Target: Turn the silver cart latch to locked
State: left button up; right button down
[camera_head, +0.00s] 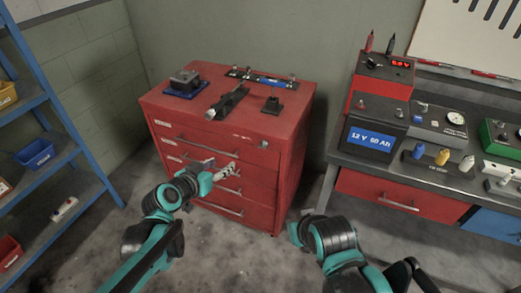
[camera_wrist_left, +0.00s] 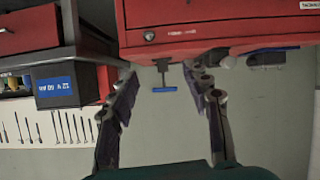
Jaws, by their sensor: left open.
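The red cart (camera_head: 285,110) stands against the wall. A small silver round fitting (camera_head: 264,143), which looks like the latch, sits at the upper right of its front. In the left wrist view, which looks upside down, the fitting (camera_wrist_left: 149,36) shows on the red front. Its turned position is too small to read. My left gripper (camera_head: 232,170) is in front of the drawers, below and left of the fitting. In the left wrist view the fingers (camera_wrist_left: 168,93) are spread apart with nothing between them.
Drawer handles (camera_head: 218,209) stick out from the cart front. Tools and dark blocks (camera_head: 185,82) lie on its top. A grey workbench (camera_head: 345,160) with a battery (camera_head: 372,140) stands right, and a blue shelf (camera_head: 72,130) left. The floor before the cart is clear.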

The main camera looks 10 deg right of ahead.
pick_arm(q)
jog(key=w+d+f+m+t+h, duration=0.1)
jog(key=w+d+f+t+h, duration=0.15)
jog(key=w+d, duration=0.5)
jog(key=t, duration=0.2)
send_near(261, 148)
jog(key=x, duration=0.2)
jog(key=shift+h, duration=0.25)
jog(key=b+x, duration=0.2)
jog(key=x, duration=0.4)
jog(key=shift+w+f, duration=0.1)
jog(key=shift+f, duration=0.05)
jog(key=shift+w+d, duration=0.35)
jog(key=shift+w, duration=0.1)
jog(key=shift+c, duration=0.3)
grip_shut()
